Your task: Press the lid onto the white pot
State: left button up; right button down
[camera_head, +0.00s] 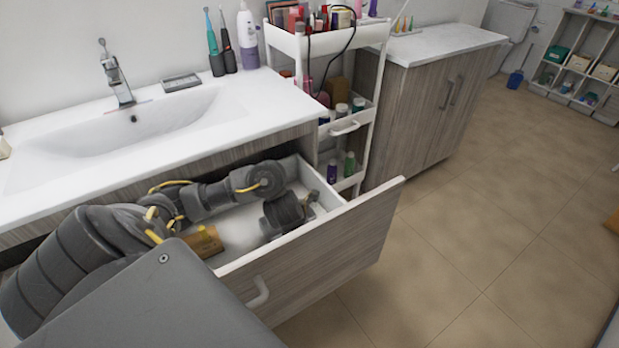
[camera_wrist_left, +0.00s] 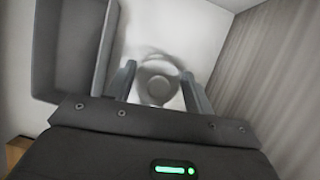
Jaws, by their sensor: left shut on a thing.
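My left arm reaches down into the open drawer (camera_head: 335,197) under the sink, and its gripper (camera_head: 308,204) is low inside it, near the right end. In the left wrist view, the two fingers of this gripper (camera_wrist_left: 158,74) stand on either side of a pale, round, ring-shaped thing (camera_wrist_left: 158,92) and are shut on it. It has a grey disc at its middle. I cannot tell whether it is the lid, the white pot or both together. The head view does not show it clearly. My right gripper is not in view.
A brown wooden box (camera_head: 205,242) lies in the drawer. A grey open box (camera_wrist_left: 72,50) stands close left of the fingers in the left wrist view. The drawer's wood-grain front (camera_head: 320,262) bounds the space. A white cart (camera_head: 300,45) with bottles and jars stands behind.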

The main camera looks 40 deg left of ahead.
pick_arm(q)
jog(key=shift+w+d+r, duration=0.1)
jog(key=shift+w, duration=0.15)
dwell(0.4)
jog(key=shift+f, duration=0.2)
dwell(1.4)
jog(key=o, duration=1.5)
